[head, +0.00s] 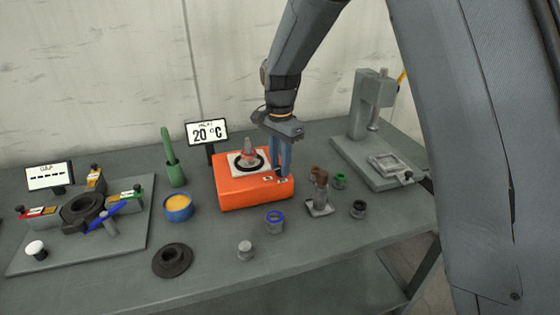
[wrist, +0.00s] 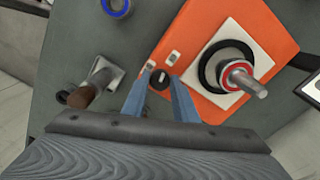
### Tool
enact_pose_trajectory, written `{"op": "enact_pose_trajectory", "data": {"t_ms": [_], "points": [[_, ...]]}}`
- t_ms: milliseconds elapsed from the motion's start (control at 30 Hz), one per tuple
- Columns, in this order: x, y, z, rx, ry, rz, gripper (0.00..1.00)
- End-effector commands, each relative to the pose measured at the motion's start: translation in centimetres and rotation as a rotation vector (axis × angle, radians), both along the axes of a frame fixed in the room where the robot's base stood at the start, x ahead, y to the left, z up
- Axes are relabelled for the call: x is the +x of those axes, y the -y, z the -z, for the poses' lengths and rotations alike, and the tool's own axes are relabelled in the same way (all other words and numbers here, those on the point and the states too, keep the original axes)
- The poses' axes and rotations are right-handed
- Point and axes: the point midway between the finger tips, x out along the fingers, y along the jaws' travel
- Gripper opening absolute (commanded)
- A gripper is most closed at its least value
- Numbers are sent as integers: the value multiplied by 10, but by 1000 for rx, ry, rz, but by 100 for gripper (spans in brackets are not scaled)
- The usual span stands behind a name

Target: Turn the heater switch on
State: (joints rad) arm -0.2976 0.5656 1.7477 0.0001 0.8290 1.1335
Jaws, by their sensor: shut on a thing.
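The orange heater box (head: 248,196) stands mid-table, with a white plate and black ring on top. My gripper (head: 284,178) reaches down to the box's front right corner. In the wrist view, its blue fingers (wrist: 161,80) are shut on a small round black knob (wrist: 159,79) with a white mark. A small pale switch (wrist: 174,58) sits on the box just beyond the fingertips. Another small pale part near the left fingertip is partly covered. A grey piece with a red ring (wrist: 235,74) stands in the black ring. The sign (head: 207,132) behind reads 20 °C.
A brown-topped tool stand (head: 320,195), a blue-ringed part (head: 275,222) and small green and black parts stand close right. A yellow-filled blue bowl (head: 178,207) stands left. A grey press (head: 372,125) is at the back right. The front table edge is mostly clear.

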Motion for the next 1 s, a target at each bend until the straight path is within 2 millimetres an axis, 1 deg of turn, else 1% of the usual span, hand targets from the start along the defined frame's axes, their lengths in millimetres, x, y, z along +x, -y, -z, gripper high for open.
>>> {"op": "enact_pose_trajectory", "data": {"t_ms": [200,400,600,1000], "points": [[1,0,-2,0,4,136,4],[1,0,-2,1,4,210,4],[2,0,-2,2,5,242,4],[2,0,-2,2,5,248,4]]}}
